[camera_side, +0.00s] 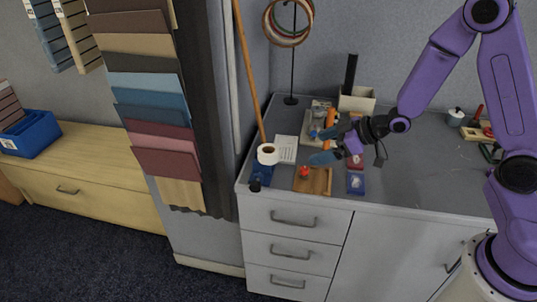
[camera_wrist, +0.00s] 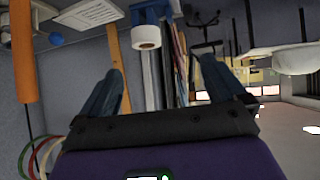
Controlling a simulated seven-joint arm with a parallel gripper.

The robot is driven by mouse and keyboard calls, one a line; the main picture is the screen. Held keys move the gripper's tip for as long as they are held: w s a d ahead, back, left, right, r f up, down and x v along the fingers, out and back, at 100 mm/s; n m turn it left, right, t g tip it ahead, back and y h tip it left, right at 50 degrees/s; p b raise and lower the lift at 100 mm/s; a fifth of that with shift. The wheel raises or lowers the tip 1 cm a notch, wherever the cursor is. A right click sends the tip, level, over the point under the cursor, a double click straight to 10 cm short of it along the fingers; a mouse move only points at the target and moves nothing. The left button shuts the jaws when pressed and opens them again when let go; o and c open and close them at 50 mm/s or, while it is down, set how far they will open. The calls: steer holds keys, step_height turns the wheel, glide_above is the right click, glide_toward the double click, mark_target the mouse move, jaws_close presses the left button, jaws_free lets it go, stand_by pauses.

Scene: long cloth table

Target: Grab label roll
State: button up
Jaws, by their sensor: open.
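The label roll (camera_side: 268,154) is a white roll with a dark core at the left front of the grey counter, at a blue holder (camera_side: 262,173). In the wrist view the roll (camera_wrist: 146,37) shows beyond the fingertips, between the two fingers and left of the middle. My gripper (camera_side: 322,146) has blue fingers and is to the right of the roll, above the counter. In the wrist view my gripper (camera_wrist: 160,66) is open, with nothing between its fingers. A gap separates it from the roll.
A wooden tray (camera_side: 321,182) with a red-orange item lies below my gripper. A white printed sheet (camera_side: 286,149) lies beside the roll. A wooden pole (camera_side: 249,70) leans behind the roll. A small dark cup (camera_side: 255,186) stands at the front edge.

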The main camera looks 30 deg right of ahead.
steer(key=shift+m+t+y, duration=0.4)
steer(key=shift+t, duration=0.3)
steer(key=d+x, duration=0.1)
steer(key=x, duration=0.5)
steer(key=w+d+x, duration=0.1)
steer(key=x, duration=0.5)
steer(key=w+x, duration=0.1)
steer(key=x, duration=0.5)
steer(key=shift+d, duration=0.4)
steer(key=c, duration=1.1)
